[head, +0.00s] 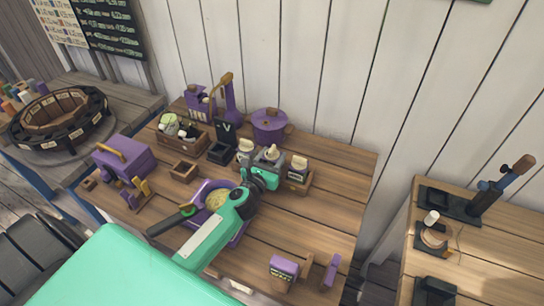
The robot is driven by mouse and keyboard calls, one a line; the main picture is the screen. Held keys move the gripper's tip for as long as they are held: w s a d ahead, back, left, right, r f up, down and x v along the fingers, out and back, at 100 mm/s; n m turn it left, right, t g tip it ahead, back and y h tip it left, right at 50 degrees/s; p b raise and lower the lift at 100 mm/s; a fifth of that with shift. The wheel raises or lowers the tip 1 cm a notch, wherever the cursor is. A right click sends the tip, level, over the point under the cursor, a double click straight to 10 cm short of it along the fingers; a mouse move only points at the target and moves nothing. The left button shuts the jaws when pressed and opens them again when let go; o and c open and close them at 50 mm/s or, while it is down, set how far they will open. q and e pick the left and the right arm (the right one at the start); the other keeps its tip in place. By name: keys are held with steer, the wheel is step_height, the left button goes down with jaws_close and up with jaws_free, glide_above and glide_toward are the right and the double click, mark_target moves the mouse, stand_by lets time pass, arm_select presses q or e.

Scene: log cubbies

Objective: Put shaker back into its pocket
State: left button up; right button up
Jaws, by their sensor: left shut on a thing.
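My left gripper (264,172) is near the middle of the table and is shut on a grey shaker (268,156) with a pale top. The shaker looks about upright. It is in line with a wooden holder (302,186), between two other shakers: a pale-topped one (245,150) on its left and one with a dark label (298,168) on its right. The gripper hides the shaker's lower part and the middle of the holder, so I cannot tell whether the shaker is inside a pocket or above it. My right gripper is not in view.
A purple pot (269,125) and a small black sign (225,136) stand behind. A purple tray (205,188) with a yellowish round thing lies under my arm. A purple toaster-like box (124,158) is at left.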

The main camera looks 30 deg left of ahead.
arm_select(q)
steer(key=shift+f, duration=0.25)
steer(key=o, duration=1.1)
steer(key=shift+s, duration=0.1)
steer(key=shift+o, duration=0.2)
steer(key=shift+f, duration=0.1)
